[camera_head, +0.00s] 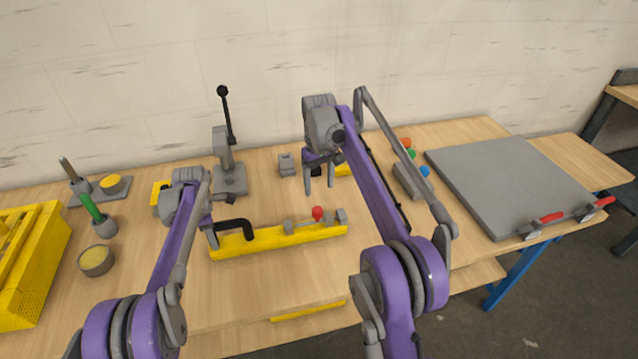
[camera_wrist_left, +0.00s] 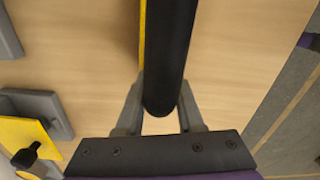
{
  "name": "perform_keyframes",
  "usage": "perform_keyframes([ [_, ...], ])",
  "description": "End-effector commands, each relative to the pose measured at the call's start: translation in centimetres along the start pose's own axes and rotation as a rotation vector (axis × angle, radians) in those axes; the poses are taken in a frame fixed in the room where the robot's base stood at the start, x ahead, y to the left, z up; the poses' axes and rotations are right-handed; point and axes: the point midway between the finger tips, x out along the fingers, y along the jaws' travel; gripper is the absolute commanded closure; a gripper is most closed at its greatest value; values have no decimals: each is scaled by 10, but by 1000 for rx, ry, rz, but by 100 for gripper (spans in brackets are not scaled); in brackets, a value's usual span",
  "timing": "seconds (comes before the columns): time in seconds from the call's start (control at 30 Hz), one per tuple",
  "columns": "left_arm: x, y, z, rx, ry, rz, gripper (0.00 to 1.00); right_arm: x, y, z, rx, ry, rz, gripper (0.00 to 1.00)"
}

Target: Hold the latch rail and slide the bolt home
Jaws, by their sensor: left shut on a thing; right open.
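The yellow latch rail (camera_head: 270,238) lies on the table in front of me, with a black handle (camera_head: 236,224) at its left end. My left gripper (camera_head: 212,238) is shut on the black handle. In the left wrist view the handle (camera_wrist_left: 168,50) runs between the two fingers (camera_wrist_left: 160,110). The bolt, with a red knob (camera_head: 317,212), lies along the right part of the rail among grey brackets (camera_head: 341,216). How far the bolt reaches into the brackets is too small to tell. My right gripper (camera_head: 319,182) is open and empty, above the table behind the rail, pointing down.
A lever press (camera_head: 229,165) and a small grey block (camera_head: 287,164) stand behind the rail. A yellow crate (camera_head: 30,260) and a round cup (camera_head: 96,261) are at left. A button box (camera_head: 410,182) and a grey panel with red handles (camera_head: 510,180) are at right.

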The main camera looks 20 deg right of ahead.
Motion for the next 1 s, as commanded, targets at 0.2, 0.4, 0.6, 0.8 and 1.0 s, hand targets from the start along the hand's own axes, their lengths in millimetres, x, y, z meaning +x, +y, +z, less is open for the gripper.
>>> perform_keyframes([
  [0.2,0,0,0,-1,0,0,100,0,0,0,0,0,0,29],
  [0.4,0,0,0,-1,0,0,30,0,0,0,0,0,0,29],
  [0.6,0,0,0,-1,0,0,29,0,0,0,0,0,0,29],
  [0.8,-7,0,0,-1,0,0,29,0,0,0,0,0,0,29],
  [1.0,-43,0,0,-1,0,0,29,0,0,0,0,0,0,29],
])
